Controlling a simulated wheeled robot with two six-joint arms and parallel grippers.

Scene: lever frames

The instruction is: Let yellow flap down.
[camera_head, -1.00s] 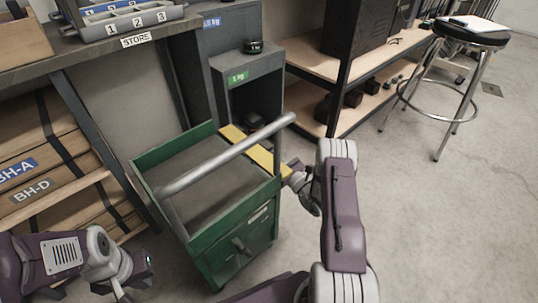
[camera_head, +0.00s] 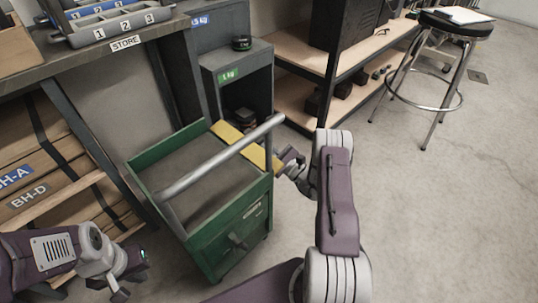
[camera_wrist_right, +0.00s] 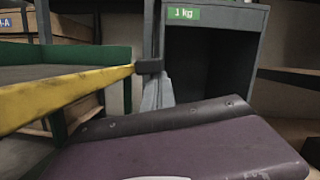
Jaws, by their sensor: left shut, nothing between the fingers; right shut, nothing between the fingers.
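The yellow flap (camera_head: 227,132) lies along the far right side of the green cart (camera_head: 240,222), partly hidden behind the cart's grey handle bar (camera_head: 222,158). In the wrist view the flap (camera_wrist_right: 70,92) runs in from the left as a roughly level yellow edge. My right gripper (camera_head: 281,161) is shut at the flap's right end. In the wrist view its dark fingertip (camera_wrist_right: 149,66) is at the end of the yellow edge and looks to touch it. My left gripper (camera_head: 128,282) is shut and empty, low at the left, apart from the cart.
A bench with a STORE label (camera_head: 125,44) stands behind the cart. A grey cabinet with a 1 kg label (camera_head: 229,75) is just beyond the flap. Shelves (camera_head: 300,65) and a stool (camera_head: 455,28) stand at the right.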

